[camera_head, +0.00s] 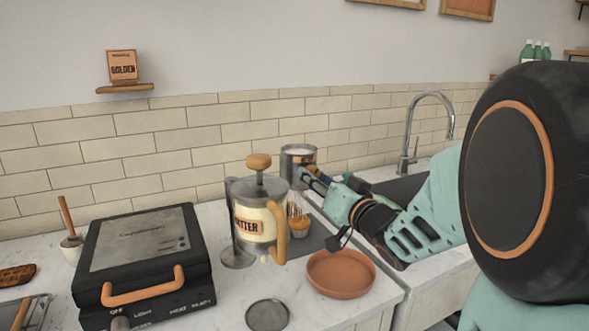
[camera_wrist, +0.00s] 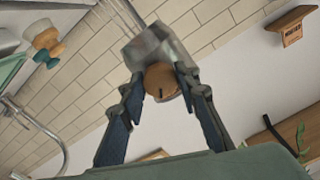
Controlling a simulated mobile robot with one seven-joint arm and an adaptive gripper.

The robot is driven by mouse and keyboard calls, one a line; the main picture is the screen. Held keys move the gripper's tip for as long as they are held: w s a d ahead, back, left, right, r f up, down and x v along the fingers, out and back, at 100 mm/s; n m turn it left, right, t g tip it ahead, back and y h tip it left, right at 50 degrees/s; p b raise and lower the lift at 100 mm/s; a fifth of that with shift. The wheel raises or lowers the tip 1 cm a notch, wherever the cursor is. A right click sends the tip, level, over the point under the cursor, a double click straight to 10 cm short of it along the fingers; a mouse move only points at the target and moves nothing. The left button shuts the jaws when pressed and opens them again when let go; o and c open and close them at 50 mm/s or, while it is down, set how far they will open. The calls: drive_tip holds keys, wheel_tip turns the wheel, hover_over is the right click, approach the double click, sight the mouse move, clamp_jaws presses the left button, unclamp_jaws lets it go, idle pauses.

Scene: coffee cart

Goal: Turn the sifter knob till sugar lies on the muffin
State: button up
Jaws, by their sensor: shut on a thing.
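The metal sifter (camera_head: 298,155) has a copper-coloured band and white contents near its rim. It is at the back of the counter, above the muffin (camera_head: 299,227). Thin pale streaks run between the sifter and the muffin, whose top is partly hidden by the batter dispenser's handle. My gripper (camera_head: 307,175) reaches in from the right at the sifter's side. In the wrist view my gripper (camera_wrist: 162,88) is shut on the round brown sifter knob (camera_wrist: 160,78), with the sifter body (camera_wrist: 165,48) behind it. I cannot tell how much sugar lies on the muffin.
The batter dispenser (camera_head: 258,210) stands close in front of the muffin. A black waffle iron (camera_head: 140,255) is to its left. A terracotta dish (camera_head: 340,273) and a dark round lid (camera_head: 267,315) lie in front. The sink tap (camera_head: 407,140) is behind my arm.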

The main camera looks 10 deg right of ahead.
drive_tip(key=m+p, duration=0.5)
drive_tip(key=m, duration=0.2)
drive_tip(key=m+p, duration=0.5)
drive_tip(key=m, duration=0.2)
drive_tip(key=r+m+p, duration=0.1)
drive_tip(key=m+p, duration=0.5)
drive_tip(key=m, duration=0.2)
drive_tip(key=m+p, duration=0.4)
drive_tip(key=shift+f+m, duration=0.15)
drive_tip(key=shift+m, duration=0.25)
drive_tip(key=o, duration=1.2)
drive_tip(key=shift+f, duration=0.1)
drive_tip(key=shift+c, duration=0.2)
